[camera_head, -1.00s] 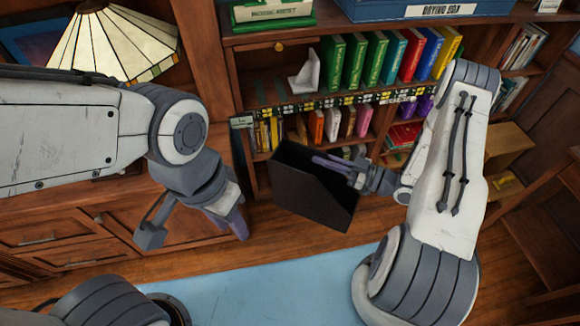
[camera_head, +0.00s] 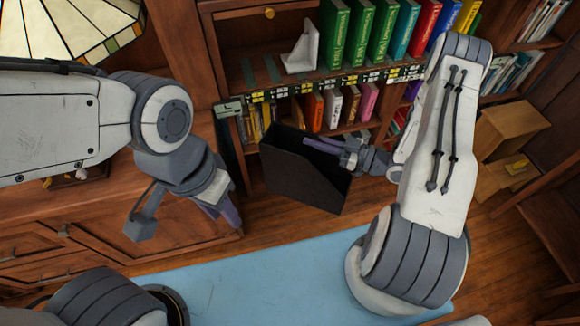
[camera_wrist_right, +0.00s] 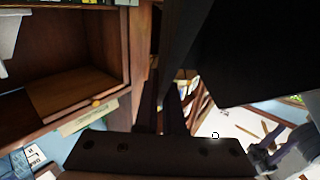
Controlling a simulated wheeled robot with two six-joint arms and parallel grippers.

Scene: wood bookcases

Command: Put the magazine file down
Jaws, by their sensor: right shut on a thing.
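The black magazine file (camera_head: 300,182) is in front of the lower part of the bookcase in the head view, tilted, with its open side up. My right gripper (camera_head: 326,148) is shut on its right-hand upper edge. In the right wrist view the magazine file (camera_wrist_right: 245,55) is a large dark shape filling the upper right. The head view does not show clearly whether its bottom touches anything. My left gripper (camera_head: 222,210) hangs to the left of the file, apart from it, in front of the wooden cabinet. Its fingers point down, and their gap is unclear.
The upper shelf holds several coloured books (camera_head: 372,35) and a white bookend (camera_head: 301,50). Small books (camera_head: 335,105) stand on the shelf below. A light wooden step piece (camera_head: 508,135) stands at right. A blue rug (camera_head: 230,285) lies on the wooden floor.

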